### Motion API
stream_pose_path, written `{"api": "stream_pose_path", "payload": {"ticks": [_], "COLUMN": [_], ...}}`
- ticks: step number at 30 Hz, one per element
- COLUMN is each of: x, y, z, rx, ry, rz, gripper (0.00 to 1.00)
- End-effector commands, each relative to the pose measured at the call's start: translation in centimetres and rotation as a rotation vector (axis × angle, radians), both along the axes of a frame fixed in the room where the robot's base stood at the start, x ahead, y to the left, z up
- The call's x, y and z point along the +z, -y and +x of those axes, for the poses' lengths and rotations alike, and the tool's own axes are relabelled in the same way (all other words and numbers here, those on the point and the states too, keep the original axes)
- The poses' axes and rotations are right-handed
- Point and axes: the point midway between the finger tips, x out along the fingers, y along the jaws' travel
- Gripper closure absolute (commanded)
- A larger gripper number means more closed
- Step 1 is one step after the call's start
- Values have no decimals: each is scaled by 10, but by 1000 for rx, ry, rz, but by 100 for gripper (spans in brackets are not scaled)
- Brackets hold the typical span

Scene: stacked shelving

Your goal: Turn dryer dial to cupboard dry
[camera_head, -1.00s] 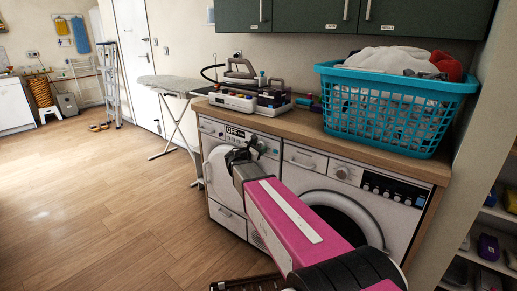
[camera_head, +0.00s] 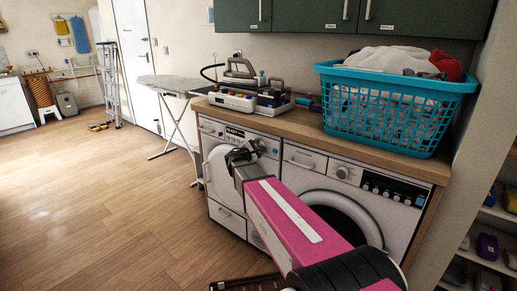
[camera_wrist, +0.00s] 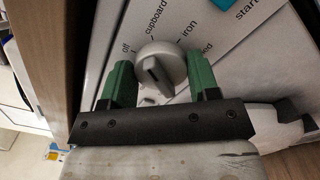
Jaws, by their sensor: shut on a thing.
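The dryer (camera_head: 228,190) is the left white machine under the wooden counter. Its small display (camera_head: 235,132) is lit with text too small to read surely. The round grey dial (camera_wrist: 161,62) shows in the wrist view, with "off", "cupboard", "iron" and a partly hidden label around it. Its ridge tilts up and left; I cannot tell exactly which mark it meets. My gripper (camera_wrist: 161,76) has its green fingers on either side of the dial, shut on it. In the head view my gripper (camera_head: 252,150) is at the dryer's panel and hides most of the dial.
A washing machine (camera_head: 345,195) stands right of the dryer, partly behind my arm. A teal laundry basket (camera_head: 390,115) and a steam iron station (camera_head: 250,90) stand on the counter (camera_head: 290,125). An ironing board (camera_head: 172,83) is behind left.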

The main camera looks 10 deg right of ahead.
Motion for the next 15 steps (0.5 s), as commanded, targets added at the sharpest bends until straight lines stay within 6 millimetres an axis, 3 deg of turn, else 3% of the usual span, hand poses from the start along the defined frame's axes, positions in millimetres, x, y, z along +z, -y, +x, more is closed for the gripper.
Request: {"api": "stream_pose_path", "payload": {"ticks": [15], "x": [-1], "y": [0], "z": [-1], "rx": [0], "ry": [143], "rz": [121], "gripper": [68]}}
